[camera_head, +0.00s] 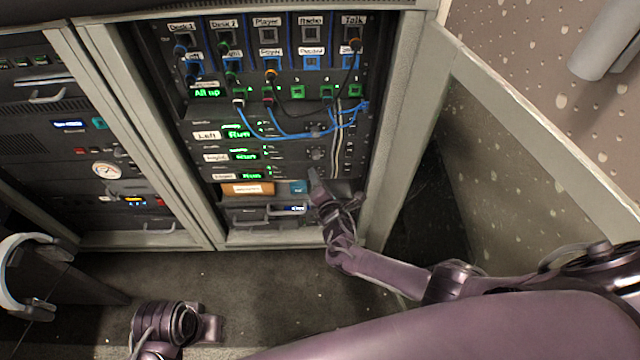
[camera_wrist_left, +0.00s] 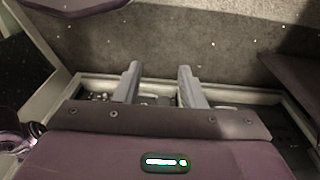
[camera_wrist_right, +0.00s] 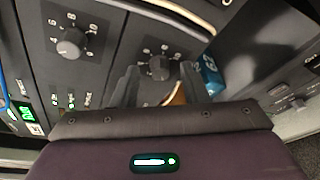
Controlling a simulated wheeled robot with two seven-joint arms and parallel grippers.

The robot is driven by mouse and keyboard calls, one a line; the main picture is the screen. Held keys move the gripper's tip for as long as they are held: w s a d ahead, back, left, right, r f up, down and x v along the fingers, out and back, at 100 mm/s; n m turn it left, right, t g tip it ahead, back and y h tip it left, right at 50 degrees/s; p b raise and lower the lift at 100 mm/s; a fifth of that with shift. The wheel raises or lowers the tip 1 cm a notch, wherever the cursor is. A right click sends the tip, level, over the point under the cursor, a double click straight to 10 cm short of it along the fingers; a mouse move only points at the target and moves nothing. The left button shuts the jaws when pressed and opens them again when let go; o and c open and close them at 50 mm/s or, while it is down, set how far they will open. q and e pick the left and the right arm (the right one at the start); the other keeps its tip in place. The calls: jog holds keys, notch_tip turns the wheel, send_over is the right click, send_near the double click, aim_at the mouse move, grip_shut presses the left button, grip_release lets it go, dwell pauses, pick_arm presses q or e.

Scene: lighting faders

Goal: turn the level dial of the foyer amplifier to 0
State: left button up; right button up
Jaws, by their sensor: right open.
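The foyer amplifier (camera_head: 224,176) is the lowest of three similar units in the middle rack, with a green lit display. Its dark round level dial (camera_wrist_right: 160,67) has pale scale marks around it in the right wrist view; I cannot read its setting. My right gripper (camera_wrist_right: 160,74) is open, its fingers on either side of that dial in the picture; I cannot tell whether they touch it. My left gripper (camera_wrist_left: 158,70) is open and empty, low over the floor, away from the rack.
Another dial (camera_wrist_right: 72,40) is on the neighbouring amplifier. Below the foyer amplifier are an orange-brown box (camera_head: 247,189) and a blue box (camera_head: 298,187). Blue patch cables (camera_head: 300,135) hang above. A glass door (camera_head: 540,150) stands open at right. The floor (camera_head: 250,285) in front is clear.

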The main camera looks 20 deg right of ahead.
pick_arm(q)
notch_tip(320, 180, down, 10)
jog(key=p, duration=0.3)
jog(key=shift+w+a, duration=0.3)
jog(key=shift+a, duration=0.15)
pick_arm(e)
jog(key=s+r, duration=0.1)
jog(key=s, duration=0.6)
jog(key=shift+s+a+r, duration=0.15)
jog(key=shift+s+r, duration=0.1)
jog(key=shift+s, duration=0.05)
